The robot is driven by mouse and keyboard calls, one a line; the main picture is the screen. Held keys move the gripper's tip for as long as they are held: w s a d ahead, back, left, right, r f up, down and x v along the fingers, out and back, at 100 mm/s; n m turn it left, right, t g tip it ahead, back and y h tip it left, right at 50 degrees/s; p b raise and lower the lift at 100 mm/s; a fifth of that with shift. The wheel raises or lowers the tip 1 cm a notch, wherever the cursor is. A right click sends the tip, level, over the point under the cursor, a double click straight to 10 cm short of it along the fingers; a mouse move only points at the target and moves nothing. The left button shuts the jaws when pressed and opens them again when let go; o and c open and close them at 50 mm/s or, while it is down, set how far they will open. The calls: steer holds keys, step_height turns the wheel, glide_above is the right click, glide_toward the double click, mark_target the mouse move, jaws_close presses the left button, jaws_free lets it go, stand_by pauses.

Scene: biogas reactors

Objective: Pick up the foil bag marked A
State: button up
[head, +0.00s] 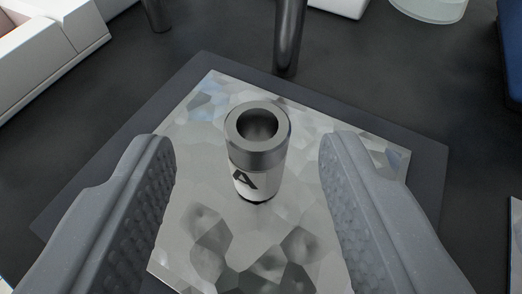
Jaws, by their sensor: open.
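The foil bag (205,222) is a flat, crinkled silver sheet with its near part running out of the bottom of the view. An upright metal neck (257,152) with an open round top stands on it. A white band on the neck carries a black letter A (245,180). My gripper (249,150) is open, with one grey ridged finger on the left of the neck and one on the right. A gap shows between the neck and each finger. The fingers hide parts of the bag's left and right sides.
The bag lies on a dark square plate (425,157) on a dark surface. A metal post (288,38) rises just beyond the plate's far edge. A white box-like thing (45,45) is at the upper left. A clear round vessel (428,8) and a blue thing (512,50) are at the right.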

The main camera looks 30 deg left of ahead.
mark_target(260, 160)
steer(key=shift+f+b+x, duration=0.25)
steer(key=shift+b+x, duration=0.3)
steer(key=shift+x, duration=1.6)
steer(key=shift+d, duration=0.25)
steer(key=shift+c, duration=0.4)
jaws_close()
steer(key=shift+r, duration=0.15)
